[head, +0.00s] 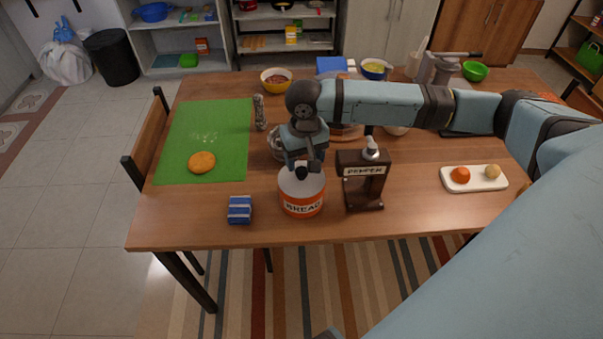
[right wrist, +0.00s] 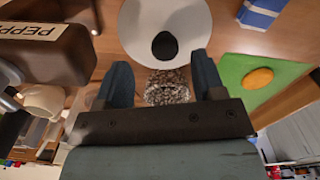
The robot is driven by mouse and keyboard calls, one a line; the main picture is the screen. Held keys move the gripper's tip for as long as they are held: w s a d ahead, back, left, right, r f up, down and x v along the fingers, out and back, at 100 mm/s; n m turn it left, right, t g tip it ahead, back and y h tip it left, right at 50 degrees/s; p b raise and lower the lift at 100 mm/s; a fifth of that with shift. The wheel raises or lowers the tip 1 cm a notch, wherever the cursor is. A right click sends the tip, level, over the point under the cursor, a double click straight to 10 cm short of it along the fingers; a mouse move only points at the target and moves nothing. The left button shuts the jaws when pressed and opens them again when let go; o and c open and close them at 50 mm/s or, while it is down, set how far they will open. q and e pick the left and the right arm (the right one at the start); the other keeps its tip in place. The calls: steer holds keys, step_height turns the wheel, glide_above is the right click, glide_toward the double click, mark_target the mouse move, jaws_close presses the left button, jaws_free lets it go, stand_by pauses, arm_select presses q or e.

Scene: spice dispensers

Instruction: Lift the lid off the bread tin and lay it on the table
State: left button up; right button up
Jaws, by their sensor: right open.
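The bread tin (head: 303,204) is orange with a white band reading BREAD and stands upright on the wooden table (head: 400,217). Its pale round lid (head: 290,184) is on top. In the right wrist view the lid (right wrist: 184,20) is a white disc with a black knob (right wrist: 164,45). My right gripper (head: 307,168) is right above the lid, pointing down near the knob. In the right wrist view its two fingers (right wrist: 163,80) are apart with nothing held between them, and the knob lies just beyond their tips. My left gripper is not in view.
A dark pepper dispenser (head: 363,183) stands close to the right of the tin. A blue striped box (head: 240,209) is to its left. A green mat (head: 222,135) holds an orange disc (head: 202,162). A white tray (head: 449,181) lies at right. Bare table lies between dispenser and tray.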

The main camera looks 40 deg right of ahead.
mark_target(302, 169)
steer(key=f, duration=0.4)
steer(key=shift+w+a+f+b, duration=0.15)
steer(key=shift+w+f+b, duration=0.2)
steer(key=shift+f, duration=0.05)
steer(key=shift+c, duration=0.4)
steer(key=c, duration=0.9)
steer(key=shift+c, duration=0.2)
